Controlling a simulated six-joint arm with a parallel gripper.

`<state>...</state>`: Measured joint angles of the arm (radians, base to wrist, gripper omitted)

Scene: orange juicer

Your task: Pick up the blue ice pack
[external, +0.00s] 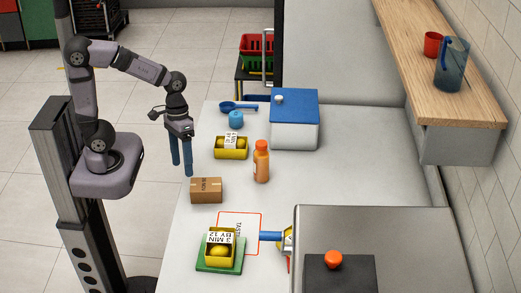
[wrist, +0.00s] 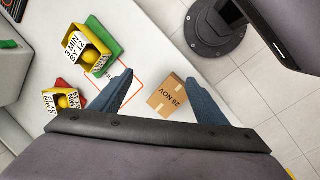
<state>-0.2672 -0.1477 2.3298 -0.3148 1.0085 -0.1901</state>
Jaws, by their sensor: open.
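My gripper (external: 182,168) hangs fingers-down at the left edge of the white counter, open and empty. Its two blue-grey fingers frame the wrist view (wrist: 160,85), with a cardboard box beyond them. No thing is clearly recognisable as the blue ice pack. A small light-blue object (external: 236,119) stands on the counter behind the near yellow lemon box, apart from my gripper; its exact kind is too small to tell. A blue scoop-like thing (external: 240,106) lies behind it. A white cooler (external: 295,136) with a closed blue lid (external: 294,104) stands to their right; its inside is hidden.
The cardboard box (external: 206,190), an orange bottle (external: 261,161) and a yellow lemon box (external: 230,153) stand near my gripper. Another lemon box (external: 219,250) sits on a green base (external: 208,268). A machine with an orange knob (external: 334,260) fills the front right. Mid-counter right is clear.

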